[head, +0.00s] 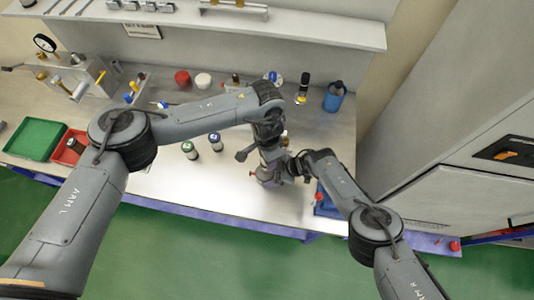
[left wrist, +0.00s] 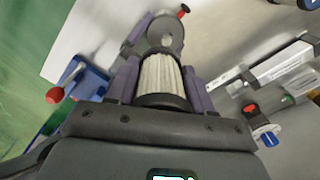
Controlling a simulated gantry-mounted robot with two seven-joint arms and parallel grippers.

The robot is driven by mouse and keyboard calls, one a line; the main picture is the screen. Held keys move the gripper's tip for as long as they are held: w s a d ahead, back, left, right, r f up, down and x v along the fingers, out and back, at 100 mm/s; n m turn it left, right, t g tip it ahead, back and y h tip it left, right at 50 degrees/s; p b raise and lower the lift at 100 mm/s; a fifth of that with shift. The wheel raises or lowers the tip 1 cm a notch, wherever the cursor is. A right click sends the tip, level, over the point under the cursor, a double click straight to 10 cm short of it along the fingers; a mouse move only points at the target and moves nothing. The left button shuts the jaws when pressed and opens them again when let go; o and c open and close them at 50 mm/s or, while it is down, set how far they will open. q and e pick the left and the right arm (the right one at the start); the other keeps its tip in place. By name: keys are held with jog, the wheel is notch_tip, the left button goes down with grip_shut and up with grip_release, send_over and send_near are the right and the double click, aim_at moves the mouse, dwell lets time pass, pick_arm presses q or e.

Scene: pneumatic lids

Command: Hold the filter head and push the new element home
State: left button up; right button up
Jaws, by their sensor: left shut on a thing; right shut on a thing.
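The new element (left wrist: 160,75) is a white pleated cylinder with a dark end cap in the left wrist view. My left gripper (left wrist: 158,92) is shut on it, with a purple-grey finger on each side. The filter head (left wrist: 163,35) is a grey round body straight beyond the element's far end; whether the element sits inside it I cannot tell. In the head view the filter head (head: 268,176) is low at the bench's front, partly hidden by my grippers. My right gripper (head: 290,166) comes in from the right and is shut on the filter head. The contact is small and partly hidden.
A blue tray (left wrist: 92,84) lies near the bench's front edge, beside a red knob (left wrist: 55,95). Green (head: 36,138) and red (head: 70,148) trays are far left. A blue bottle (head: 334,97) stands at the back right.

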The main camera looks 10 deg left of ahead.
pick_arm(q)
jog(key=shift+a+f+m, duration=0.15)
jog(key=shift+f+m, duration=0.15)
jog(key=shift+m, duration=0.1)
jog(key=shift+w+a+f, duration=0.1)
jog(key=shift+a+f, duration=0.05)
jog(key=shift+a, duration=0.05)
jog(key=shift+w+a, duration=0.1)
jog(key=shift+a, duration=0.1)
jog(key=shift+f, duration=2.8)
jog(key=shift+d+f, duration=0.15)
jog(key=shift+f, duration=1.8)
jog(key=o, duration=1.1)
